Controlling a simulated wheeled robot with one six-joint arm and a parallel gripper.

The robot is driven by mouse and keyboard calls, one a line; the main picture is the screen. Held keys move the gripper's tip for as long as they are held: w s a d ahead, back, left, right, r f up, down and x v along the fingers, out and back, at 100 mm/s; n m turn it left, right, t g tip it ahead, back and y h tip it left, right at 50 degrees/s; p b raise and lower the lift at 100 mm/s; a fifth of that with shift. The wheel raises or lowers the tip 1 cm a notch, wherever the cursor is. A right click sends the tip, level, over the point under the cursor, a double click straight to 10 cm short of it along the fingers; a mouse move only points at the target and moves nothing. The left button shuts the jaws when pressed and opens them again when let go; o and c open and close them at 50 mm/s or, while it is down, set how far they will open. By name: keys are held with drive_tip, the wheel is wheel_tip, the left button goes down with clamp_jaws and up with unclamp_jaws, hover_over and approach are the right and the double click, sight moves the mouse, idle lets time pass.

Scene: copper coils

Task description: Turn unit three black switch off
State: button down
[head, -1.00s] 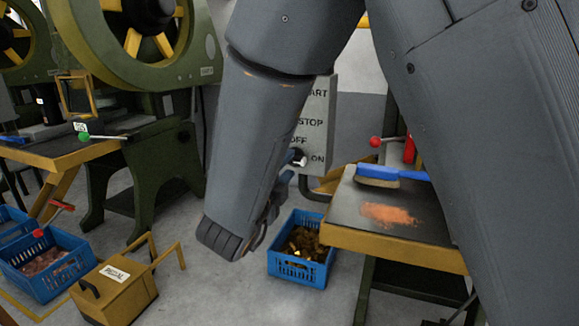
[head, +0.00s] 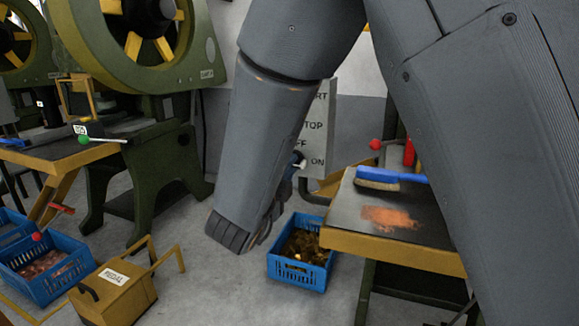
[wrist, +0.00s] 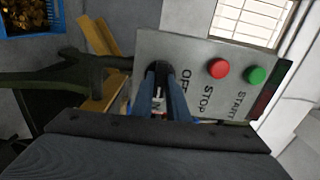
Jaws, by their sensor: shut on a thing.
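A grey control panel (head: 318,150) with START, STOP, OFF and ON labels stands behind my arm in the head view, partly hidden by it. In the wrist view the panel (wrist: 197,57) shows a red button by STOP and a green button by START. My gripper (wrist: 160,72) is at the OFF/ON end of the panel, its blue-grey fingers shut on the switch. The switch is mostly hidden between the fingers, so its exact position cannot be told. In the head view my gripper (head: 299,162) shows only in part, next to ON. No unit number is readable.
A table (head: 350,236) with a blue brush (head: 378,176) stands to the right. Blue crates (head: 297,273) of metal pieces and a yellow pedal box (head: 113,290) are on the floor. A green press (head: 160,130) stands left. A dark green bar (wrist: 70,72) lies close to my gripper.

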drive_tip(key=shift+n+p, duration=8.55)
drive_tip(key=shift+n, duration=0.25)
drive_tip(key=shift+f, duration=0.1)
drive_tip(key=c, duration=1.7)
unclamp_jaws()
